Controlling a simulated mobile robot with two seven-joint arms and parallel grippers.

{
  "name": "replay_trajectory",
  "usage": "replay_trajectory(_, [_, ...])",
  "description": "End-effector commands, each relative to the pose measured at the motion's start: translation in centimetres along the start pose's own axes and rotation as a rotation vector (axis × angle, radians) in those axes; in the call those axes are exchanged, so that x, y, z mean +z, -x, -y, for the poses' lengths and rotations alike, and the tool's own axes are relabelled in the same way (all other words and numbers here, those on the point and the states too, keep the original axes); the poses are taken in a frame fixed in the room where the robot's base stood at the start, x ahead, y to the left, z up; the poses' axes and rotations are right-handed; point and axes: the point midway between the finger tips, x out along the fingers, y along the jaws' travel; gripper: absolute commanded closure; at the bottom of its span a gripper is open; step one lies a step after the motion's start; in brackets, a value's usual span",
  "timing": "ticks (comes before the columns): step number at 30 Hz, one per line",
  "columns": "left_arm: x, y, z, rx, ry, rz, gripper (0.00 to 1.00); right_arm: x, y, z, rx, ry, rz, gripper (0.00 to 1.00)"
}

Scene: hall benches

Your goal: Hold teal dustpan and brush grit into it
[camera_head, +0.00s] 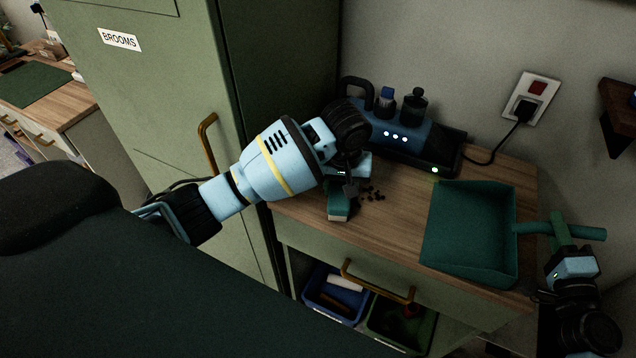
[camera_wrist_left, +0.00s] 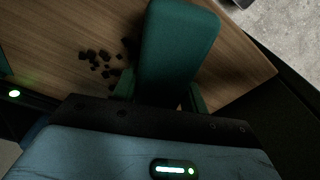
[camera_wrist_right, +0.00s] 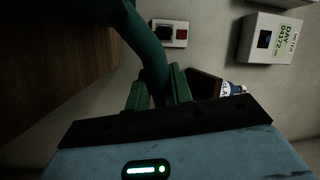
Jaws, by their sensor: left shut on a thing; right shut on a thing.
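The teal dustpan (camera_head: 470,232) lies on the bench top at the right, its open side toward the grit. My right gripper (camera_head: 570,245) is shut on the dustpan's handle, which also shows in the right wrist view (camera_wrist_right: 150,58). My left gripper (camera_head: 346,186) is shut on a teal brush (camera_head: 339,206) at the bench's left part. The brush also fills the upper middle of the left wrist view (camera_wrist_left: 176,45). Dark grit (camera_head: 373,195) lies in a small patch just right of the brush, apart from the dustpan. It also shows in the left wrist view (camera_wrist_left: 98,60).
A charging dock (camera_head: 405,140) stands at the back of the bench, its cord running to a wall socket (camera_head: 530,98). A green cabinet (camera_head: 160,90) marked BROOMS stands at the left. Bare wood lies between grit and dustpan.

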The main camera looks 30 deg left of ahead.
Motion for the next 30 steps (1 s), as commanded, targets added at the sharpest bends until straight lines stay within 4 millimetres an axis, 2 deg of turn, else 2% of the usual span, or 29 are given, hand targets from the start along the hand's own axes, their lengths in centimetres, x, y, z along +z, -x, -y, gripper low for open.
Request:
replay_trajectory(1, [-0.1, 0.1, -1.1, 0.006, -0.036, -0.002, 0.88, 0.0, 0.0, 0.1, -0.001, 0.0, 0.0, 0.94])
replay_trajectory(11, [0.0, 0.2, -7.3, 0.034, -0.274, -0.003, 0.88, 0.0, 0.0, 0.1, -0.001, 0.0, 0.0, 0.94])
replay_trajectory(30, [3.2, 0.5, -18.5, 0.035, -0.265, 0.0, 0.88, 0.0, 0.0, 0.1, -0.001, 0.0, 0.0, 0.94])
